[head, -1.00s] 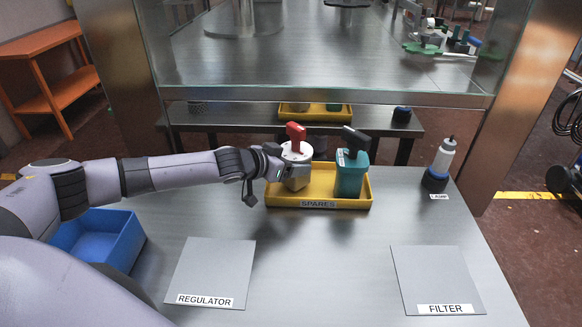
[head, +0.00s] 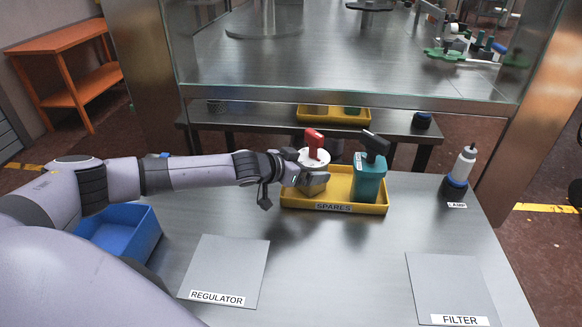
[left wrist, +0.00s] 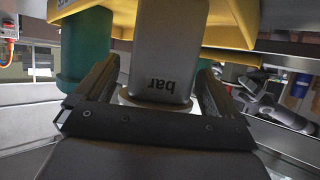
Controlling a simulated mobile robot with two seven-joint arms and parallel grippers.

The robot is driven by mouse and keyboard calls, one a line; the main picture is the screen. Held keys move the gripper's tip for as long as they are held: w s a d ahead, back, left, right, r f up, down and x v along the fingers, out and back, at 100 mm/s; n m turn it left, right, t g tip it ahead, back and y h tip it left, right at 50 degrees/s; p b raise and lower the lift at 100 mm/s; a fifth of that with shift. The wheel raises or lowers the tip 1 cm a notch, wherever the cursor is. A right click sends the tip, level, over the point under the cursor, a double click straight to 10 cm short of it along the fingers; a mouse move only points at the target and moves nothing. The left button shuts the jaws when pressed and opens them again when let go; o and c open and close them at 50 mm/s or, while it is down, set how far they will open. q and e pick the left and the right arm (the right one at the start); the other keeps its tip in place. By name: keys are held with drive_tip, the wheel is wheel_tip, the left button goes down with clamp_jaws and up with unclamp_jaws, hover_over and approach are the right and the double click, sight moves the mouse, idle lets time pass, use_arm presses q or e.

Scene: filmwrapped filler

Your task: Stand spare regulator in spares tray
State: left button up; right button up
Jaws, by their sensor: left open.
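The spare regulator (head: 314,156), with a red handle, a round white top and a tan-grey body, stands upright in the left part of the yellow spares tray (head: 379,209). My left gripper (head: 301,173) is at its left side, jaws open and partly hiding it. In the left wrist view the open fingers lie on both sides of the regulator's grey body (left wrist: 163,60), marked "bar" and appearing upside down; I cannot tell whether they touch it. My right gripper is not in view.
A teal filter (head: 369,184) with a black top stands in the tray's right part. Behind is a glass-fronted cabinet. The regulator mat (head: 231,263) and filter mat (head: 448,284) are empty. A blue bin (head: 135,235) is left; a white-and-dark lamp (head: 461,170) is right.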

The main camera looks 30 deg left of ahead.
use_arm(q)
drive_tip(key=v, duration=1.1)
drive_tip(key=shift+s+r+b, duration=0.2)
drive_tip(key=shift+s+b, duration=0.05)
drive_tip(key=shift+b, duration=0.15)
drive_tip(key=shift+a, duration=0.15)
drive_tip(key=shift+s+f, duration=0.1)
